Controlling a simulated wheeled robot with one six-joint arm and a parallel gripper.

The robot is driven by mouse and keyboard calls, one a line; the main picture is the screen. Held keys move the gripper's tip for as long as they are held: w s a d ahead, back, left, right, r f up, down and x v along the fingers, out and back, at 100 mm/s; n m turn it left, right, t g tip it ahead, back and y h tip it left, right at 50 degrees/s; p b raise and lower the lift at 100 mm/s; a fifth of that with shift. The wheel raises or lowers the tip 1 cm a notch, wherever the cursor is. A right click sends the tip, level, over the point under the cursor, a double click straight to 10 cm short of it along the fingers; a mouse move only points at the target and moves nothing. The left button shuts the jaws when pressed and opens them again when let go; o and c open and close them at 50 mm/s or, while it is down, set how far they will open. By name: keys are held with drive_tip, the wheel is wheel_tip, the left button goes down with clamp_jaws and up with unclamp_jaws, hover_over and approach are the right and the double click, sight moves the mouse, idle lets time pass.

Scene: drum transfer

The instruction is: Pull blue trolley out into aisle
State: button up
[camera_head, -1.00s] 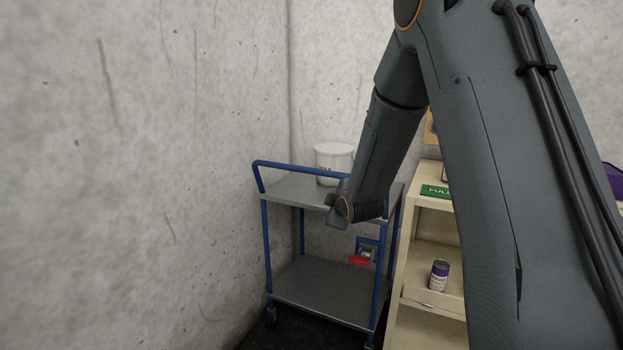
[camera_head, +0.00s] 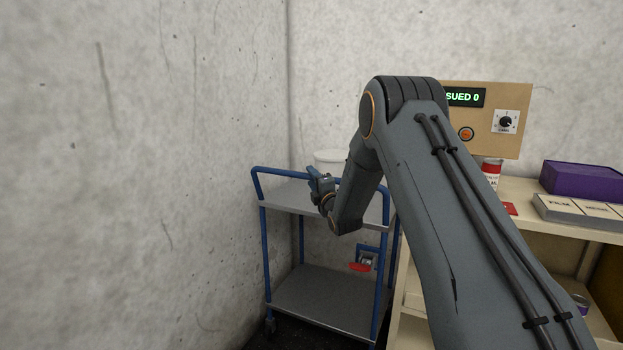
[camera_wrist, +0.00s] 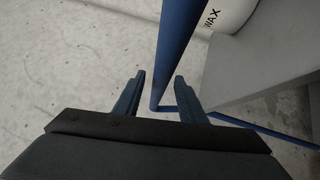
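The blue trolley (camera_head: 323,300) stands in the corner against the left wall, with grey shelves and a blue tube frame. Its blue push handle (camera_head: 330,177) runs along the top. My gripper (camera_head: 316,177) is at that handle, above the top shelf. In the wrist view, my gripper (camera_wrist: 159,77) has its two fingers apart, with the blue handle tube (camera_wrist: 178,45) showing between them. I cannot tell whether the tube lies within the fingers or just beyond them. No finger is clearly pressed on it.
A white tub (camera_head: 330,160) stands on the trolley's top shelf, partly hidden by my arm. A red lever (camera_head: 360,267) sits on a wall fitting behind the trolley. A cream shelf unit (camera_head: 410,300) stands close on the right. The left wall (camera_head: 130,180) is close.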

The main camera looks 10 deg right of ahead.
drive_tip(key=shift+w+a+r, duration=0.1)
drive_tip(key=shift+w, duration=0.5)
clamp_jaws()
